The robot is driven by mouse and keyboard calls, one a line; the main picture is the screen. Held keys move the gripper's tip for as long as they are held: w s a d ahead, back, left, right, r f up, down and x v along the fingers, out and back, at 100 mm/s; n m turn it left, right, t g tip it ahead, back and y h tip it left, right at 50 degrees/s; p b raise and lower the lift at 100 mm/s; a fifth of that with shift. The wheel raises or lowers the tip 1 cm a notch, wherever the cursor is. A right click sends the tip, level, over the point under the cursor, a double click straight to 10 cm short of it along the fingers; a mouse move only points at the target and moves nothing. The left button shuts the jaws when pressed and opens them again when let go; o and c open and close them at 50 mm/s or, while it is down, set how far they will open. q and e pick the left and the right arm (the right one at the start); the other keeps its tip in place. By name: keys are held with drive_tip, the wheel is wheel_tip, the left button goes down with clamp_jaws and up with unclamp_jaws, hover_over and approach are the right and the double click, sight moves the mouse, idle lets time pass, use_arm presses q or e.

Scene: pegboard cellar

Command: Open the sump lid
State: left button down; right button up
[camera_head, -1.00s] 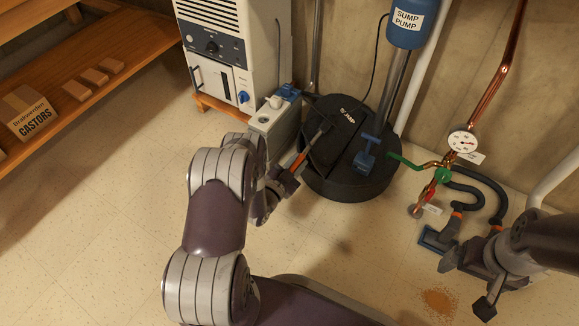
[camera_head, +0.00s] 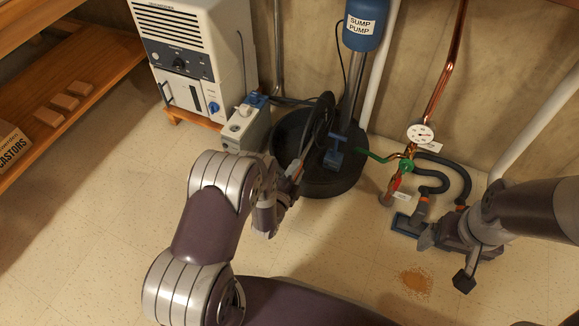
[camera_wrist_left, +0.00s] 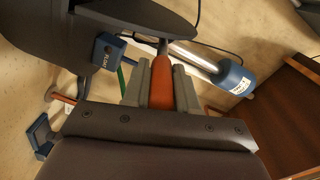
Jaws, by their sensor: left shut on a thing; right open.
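The black sump basin (camera_head: 338,188) stands on the floor by the wall. Its dark lid (camera_head: 321,122) is tilted up steeply, nearly on edge, and the basin's left side shows uncovered. My left gripper (camera_head: 292,172) is shut on the lid's orange handle; in the left wrist view the orange handle (camera_wrist_left: 161,84) sits between the two fingers, with the dark lid (camera_wrist_left: 140,14) beyond. My right gripper (camera_head: 445,260) is open and empty above the floor at the right, well apart from the lid.
The blue sump pump (camera_head: 362,30) rises behind the basin, with a blue float piece (camera_head: 335,155) at its front. A grey box (camera_head: 243,126) and a white dehumidifier (camera_head: 195,60) stand left. A pressure gauge (camera_head: 420,133) and hose (camera_head: 455,178) are right. Left floor is clear.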

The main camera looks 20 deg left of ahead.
use_arm(q)
drive_tip(key=shift+s+d+f, duration=0.1)
drive_tip(key=shift+d+f, duration=0.05)
drive_tip(key=shift+d, duration=0.65)
use_arm(e)
drive_tip(key=shift+d+r, duration=0.15)
drive_tip(key=shift+d, duration=0.05)
use_arm(q)
drive_tip(key=c, duration=0.9)
unclamp_jaws()
